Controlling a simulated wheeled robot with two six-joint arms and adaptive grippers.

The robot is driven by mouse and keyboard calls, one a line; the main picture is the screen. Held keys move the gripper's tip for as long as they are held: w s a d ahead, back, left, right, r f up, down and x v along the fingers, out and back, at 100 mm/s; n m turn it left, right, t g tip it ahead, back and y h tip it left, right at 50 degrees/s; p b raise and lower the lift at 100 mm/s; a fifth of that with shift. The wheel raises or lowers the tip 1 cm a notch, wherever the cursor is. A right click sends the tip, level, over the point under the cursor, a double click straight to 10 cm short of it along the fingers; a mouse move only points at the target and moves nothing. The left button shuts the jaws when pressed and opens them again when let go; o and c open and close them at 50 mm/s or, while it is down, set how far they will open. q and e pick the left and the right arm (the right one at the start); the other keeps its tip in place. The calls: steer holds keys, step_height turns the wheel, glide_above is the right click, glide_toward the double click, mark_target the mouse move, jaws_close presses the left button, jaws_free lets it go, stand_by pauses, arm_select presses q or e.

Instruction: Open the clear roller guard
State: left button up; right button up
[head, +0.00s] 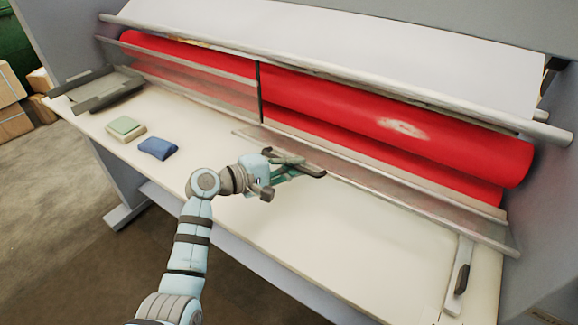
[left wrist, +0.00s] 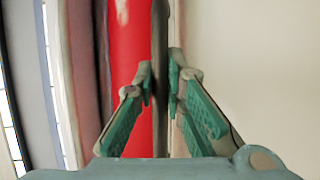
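The clear roller guard (head: 375,179) is a see-through panel along the front of the red rollers (head: 390,115); its lower edge runs slantwise above the table. My left gripper (head: 302,167) is at this lower edge, left of the middle of the machine. In the left wrist view, the fingers of my left gripper (left wrist: 161,82) stand apart on either side of a dark edge strip (left wrist: 160,40), with red on one side and pale table on the other. Whether the fingers touch the strip I cannot tell. My right gripper is not in view.
A green block (head: 126,128) and a blue block (head: 158,148) lie on the table (head: 330,225), left of my arm. A grey tray (head: 103,90) is at the left end. A lever with a black grip (head: 461,278) is at the right. The table's front middle is clear.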

arm_select(q)
steer(key=shift+o, duration=0.6)
steer(key=shift+s+a, duration=0.15)
steer(key=shift+a, duration=0.15)
steer(key=v, duration=1.1)
steer(key=shift+s+a, duration=0.1)
